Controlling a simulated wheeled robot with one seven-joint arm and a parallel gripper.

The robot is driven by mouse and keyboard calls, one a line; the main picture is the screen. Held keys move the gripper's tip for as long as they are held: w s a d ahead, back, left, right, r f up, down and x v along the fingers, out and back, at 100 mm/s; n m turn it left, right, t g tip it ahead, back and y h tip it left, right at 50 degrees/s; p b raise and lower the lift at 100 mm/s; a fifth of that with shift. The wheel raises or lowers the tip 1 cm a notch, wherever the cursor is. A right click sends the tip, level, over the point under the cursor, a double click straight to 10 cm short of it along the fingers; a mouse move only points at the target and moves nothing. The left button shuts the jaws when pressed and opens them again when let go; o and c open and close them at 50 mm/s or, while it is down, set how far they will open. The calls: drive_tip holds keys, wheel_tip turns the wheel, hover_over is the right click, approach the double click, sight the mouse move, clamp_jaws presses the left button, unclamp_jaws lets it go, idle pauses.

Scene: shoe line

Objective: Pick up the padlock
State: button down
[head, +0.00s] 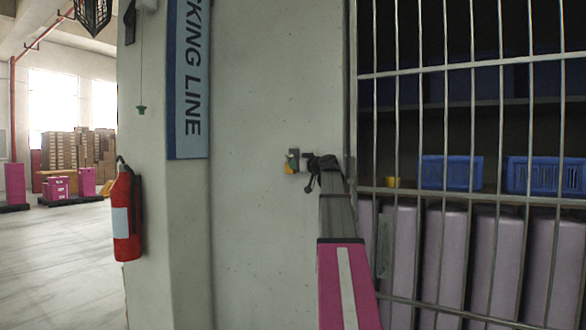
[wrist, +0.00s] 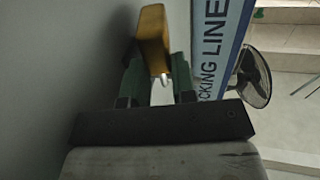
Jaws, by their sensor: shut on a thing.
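The padlock is a small brass-yellow block (wrist: 152,38). In the wrist view it sits between the two green fingers of my gripper (wrist: 158,62), which is shut on it. A pale piece, perhaps its shackle, shows between the fingers. In the head view the padlock (head: 290,168) is a small yellow patch at my gripper (head: 293,159), close in front of the pale wall. I cannot tell whether it touches the wall or hangs on anything.
A barred cage (head: 446,150) stands close to the right of my arm, with blue crates (head: 450,172) inside. A red fire extinguisher (head: 126,212) hangs on the pillar at left, near a blue sign (head: 188,80). Open floor (head: 65,255) lies at far left.

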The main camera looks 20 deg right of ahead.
drive_tip(key=shift+r, duration=0.15)
drive_tip(key=s+a+r, duration=0.1)
drive_tip(key=s+a, duration=1)
drive_tip(key=a, duration=0.3)
drive_tip(key=shift+r, duration=0.15)
idle(0.3)
